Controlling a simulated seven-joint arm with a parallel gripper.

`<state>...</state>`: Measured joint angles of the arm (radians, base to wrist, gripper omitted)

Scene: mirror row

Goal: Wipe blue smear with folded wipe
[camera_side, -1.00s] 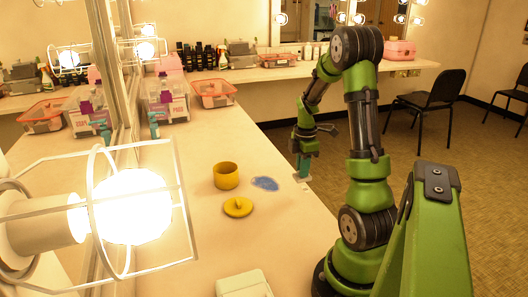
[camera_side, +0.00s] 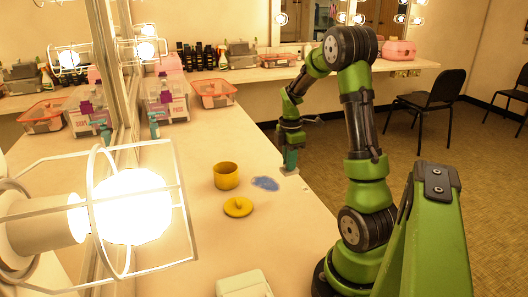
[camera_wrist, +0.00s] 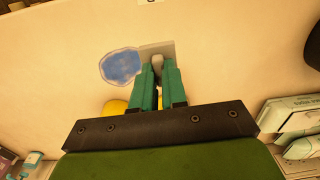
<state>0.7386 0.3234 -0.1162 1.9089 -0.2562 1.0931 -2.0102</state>
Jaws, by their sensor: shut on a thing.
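The blue smear (camera_side: 265,183) is a flat patch on the counter, right of the yellow pot. It also shows in the wrist view (camera_wrist: 121,66), left of my fingertips. My gripper (camera_side: 290,168) is at the counter surface just right of the smear, fingers pointing down. It is shut on the folded wipe (camera_wrist: 157,48), a pale grey-beige piece that sticks out past the teal fingertips. In the side view the wipe (camera_side: 289,172) is a small pale patch under the fingers. The wipe's edge lies close beside the smear; I cannot tell whether they touch.
An open yellow pot (camera_side: 226,175) and its yellow lid (camera_side: 238,207) stand left of the smear. A white box (camera_side: 243,284) lies at the near end. A caged lamp (camera_side: 130,206) fills the left front. The counter (camera_side: 190,140) behind the pot is clear.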

